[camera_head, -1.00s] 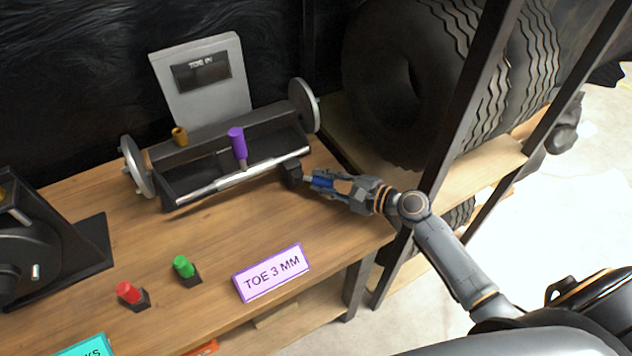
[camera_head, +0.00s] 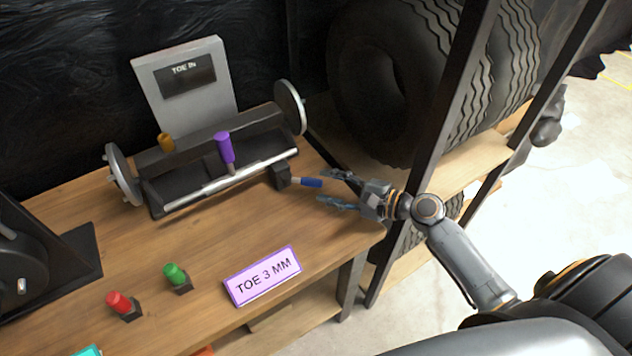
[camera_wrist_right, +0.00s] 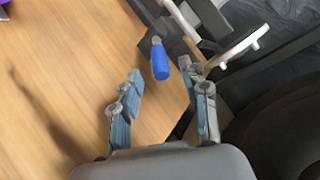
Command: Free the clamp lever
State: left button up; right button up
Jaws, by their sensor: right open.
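A small lever with a blue handle (camera_head: 309,182) sticks out to the right from a black block (camera_head: 281,176) at the right end of a silver rod (camera_head: 225,179). I take it for the clamp lever. My right gripper (camera_head: 324,187) is open at the handle's outer end, its fingers spread to either side and holding nothing. In the right wrist view the blue handle (camera_wrist_right: 160,62) shows near the tips of the open fingers (camera_wrist_right: 163,72), with gaps on both sides. A purple-handled lever (camera_head: 225,148) stands upright behind the rod. My left gripper is out of view.
The rod fixture has a disc (camera_head: 122,174) at each end and a grey panel (camera_head: 186,85) behind. A red knob (camera_head: 119,302), a green knob (camera_head: 175,273) and a "TOE 3 MM" sign (camera_head: 263,276) stand in front. Tires (camera_head: 367,90) and a dark post (camera_head: 430,130) lie right.

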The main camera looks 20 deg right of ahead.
aim_at(311, 186)
jog(key=v, duration=0.7)
jog(key=shift+s, duration=0.15)
jog(key=shift+c, duration=0.2)
